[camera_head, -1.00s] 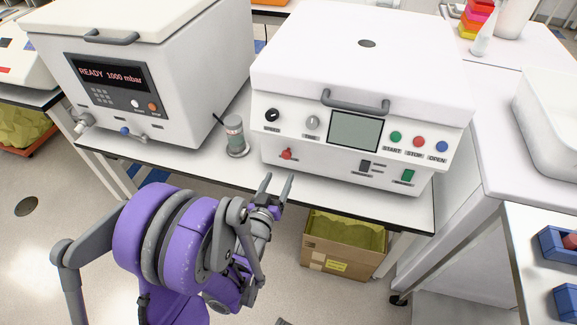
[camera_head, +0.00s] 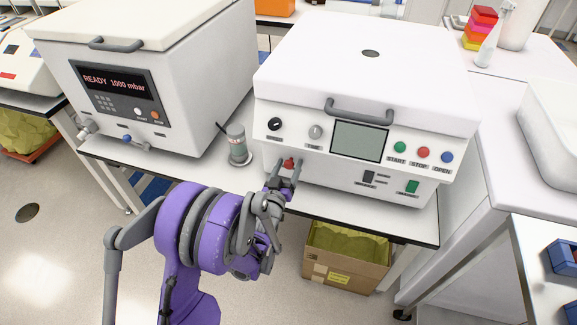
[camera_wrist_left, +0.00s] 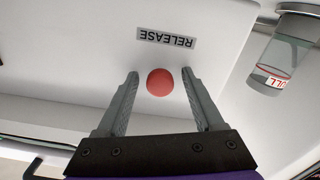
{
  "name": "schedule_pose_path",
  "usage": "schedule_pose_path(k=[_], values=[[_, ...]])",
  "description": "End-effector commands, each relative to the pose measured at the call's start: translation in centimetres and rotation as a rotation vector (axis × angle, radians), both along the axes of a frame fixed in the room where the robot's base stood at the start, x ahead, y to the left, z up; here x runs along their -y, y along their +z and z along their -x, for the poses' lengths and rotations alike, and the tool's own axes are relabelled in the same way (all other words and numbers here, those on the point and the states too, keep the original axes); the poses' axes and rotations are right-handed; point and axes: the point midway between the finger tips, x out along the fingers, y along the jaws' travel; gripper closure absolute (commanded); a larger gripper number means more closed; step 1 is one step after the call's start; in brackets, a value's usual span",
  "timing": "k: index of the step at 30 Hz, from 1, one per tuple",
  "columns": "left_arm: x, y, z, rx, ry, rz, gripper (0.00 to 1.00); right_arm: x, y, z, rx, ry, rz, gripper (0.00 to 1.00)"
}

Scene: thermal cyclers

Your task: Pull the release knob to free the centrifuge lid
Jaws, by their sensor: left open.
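The white centrifuge (camera_head: 290,130) stands on the bench with its lid (camera_head: 340,60) down. The red release knob (camera_head: 289,163) is low on the left of its front panel. In the left wrist view the round red knob (camera_wrist_left: 160,82) lies between the fingertips, by a label reading RELEASE (camera_wrist_left: 166,37). My left gripper (camera_head: 284,168) is open, with one finger on each side of the knob; it also shows in the left wrist view (camera_wrist_left: 160,78). A gap shows between the knob and each finger. My right gripper is not in view.
A small grey-capped container (camera_head: 237,145) stands on the bench left of the centrifuge and shows in the left wrist view (camera_wrist_left: 283,55). A second white machine (camera_head: 175,110) with a READY display is further left. A cardboard box (camera_head: 345,262) sits below the bench.

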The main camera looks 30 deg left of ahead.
Motion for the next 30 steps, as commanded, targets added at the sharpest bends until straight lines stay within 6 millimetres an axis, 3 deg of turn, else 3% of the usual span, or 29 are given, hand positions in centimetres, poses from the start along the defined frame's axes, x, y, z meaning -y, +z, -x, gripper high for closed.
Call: schedule_pose_path(k=[8, 20, 30], values=[[-0.04, 0.01, -0.15, 0.000, 0.000, 0.000, 0.31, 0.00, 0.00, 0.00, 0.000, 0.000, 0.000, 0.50], [-0.04, 0.01, -0.14, 0.000, 0.000, 0.000, 1.00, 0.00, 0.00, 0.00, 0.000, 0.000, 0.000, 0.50], [-0.04, 0.01, -0.14, 0.000, 0.000, 0.000, 1.00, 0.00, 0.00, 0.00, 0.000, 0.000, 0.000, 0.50]])
